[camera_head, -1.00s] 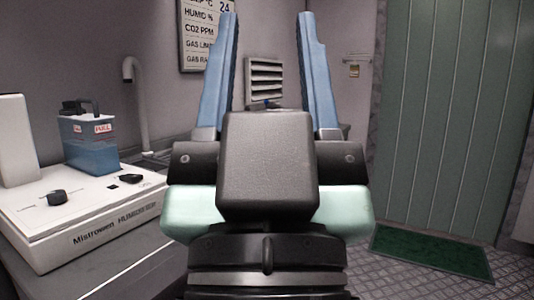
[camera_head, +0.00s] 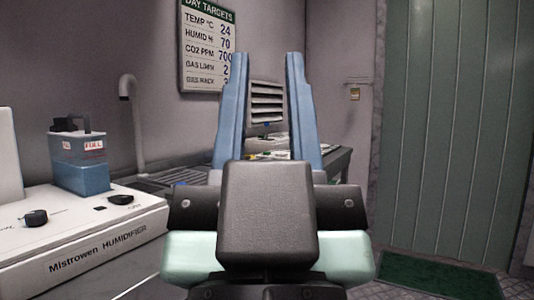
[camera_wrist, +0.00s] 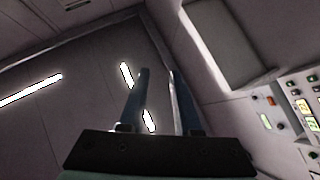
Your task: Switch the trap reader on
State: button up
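My gripper (camera_head: 267,58) points up and away from me in the middle of the head view, with two blue fingers apart and nothing between them. It also shows in the wrist view (camera_wrist: 157,72), with open space between the fingers. I cannot pick out the trap reader for sure. A bench (camera_head: 338,158) with small, partly hidden items stands behind the fingers. In the wrist view, a light panel (camera_wrist: 284,122) with lit green and orange parts is at the right edge. I cannot tell what device it belongs to.
A white humidifier (camera_head: 100,255) with dark knobs and a blue tank (camera_head: 82,165) stands at the left. A target sign (camera_head: 208,45) and a louvred vent (camera_head: 267,102) are on the back wall. A green door (camera_head: 445,130) and green mat (camera_head: 435,275) are at the right.

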grip_shut()
dwell(1.4)
